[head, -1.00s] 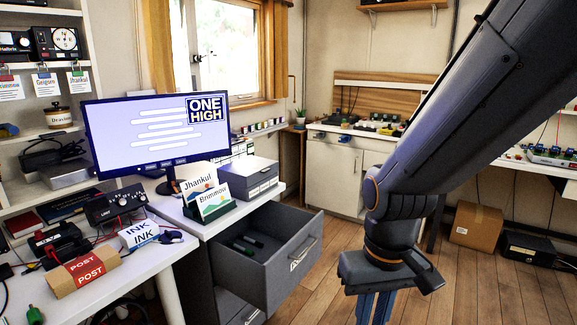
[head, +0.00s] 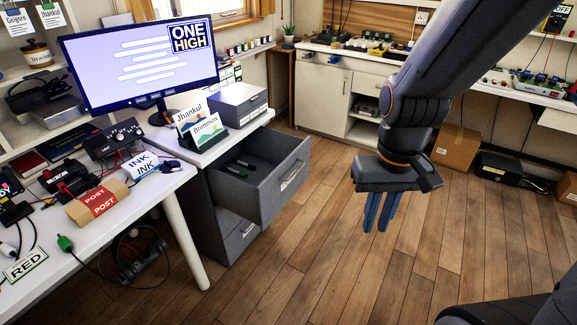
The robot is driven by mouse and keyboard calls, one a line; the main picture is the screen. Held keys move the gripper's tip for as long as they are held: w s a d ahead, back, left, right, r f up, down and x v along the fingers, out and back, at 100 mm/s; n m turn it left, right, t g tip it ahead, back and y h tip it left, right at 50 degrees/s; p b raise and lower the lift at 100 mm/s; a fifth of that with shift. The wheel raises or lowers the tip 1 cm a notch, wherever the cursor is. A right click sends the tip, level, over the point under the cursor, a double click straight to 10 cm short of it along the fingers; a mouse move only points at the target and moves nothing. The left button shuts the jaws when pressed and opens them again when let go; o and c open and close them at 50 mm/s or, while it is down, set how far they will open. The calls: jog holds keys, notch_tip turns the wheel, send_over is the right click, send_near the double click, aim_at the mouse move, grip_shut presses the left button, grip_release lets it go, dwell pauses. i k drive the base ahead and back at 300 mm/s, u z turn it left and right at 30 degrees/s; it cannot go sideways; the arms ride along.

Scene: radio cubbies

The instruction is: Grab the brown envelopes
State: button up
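No item is clearly readable as brown envelopes. A brown, folded-looking item (head: 79,212) with a red POST label lies on the white desk at the left; whether it is envelopes or a holder, I cannot tell. My gripper (head: 378,228) hangs over the open floor right of centre, its blue fingers pointing down, far from the desk. Nothing shows between the fingers. They look close together, but the angle hides how wide they are apart.
A grey drawer (head: 281,190) stands open with dark green items inside. The white desk (head: 150,205) holds the monitor (head: 140,62), a black device (head: 113,140) and an INK-labelled item (head: 143,164). A cardboard box (head: 456,147) sits by the back wall. The middle floor is clear.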

aim_at(95, 203)
jog(key=u, duration=2.3)
jog(key=i, duration=1.35)
jog(key=u, duration=0.05)
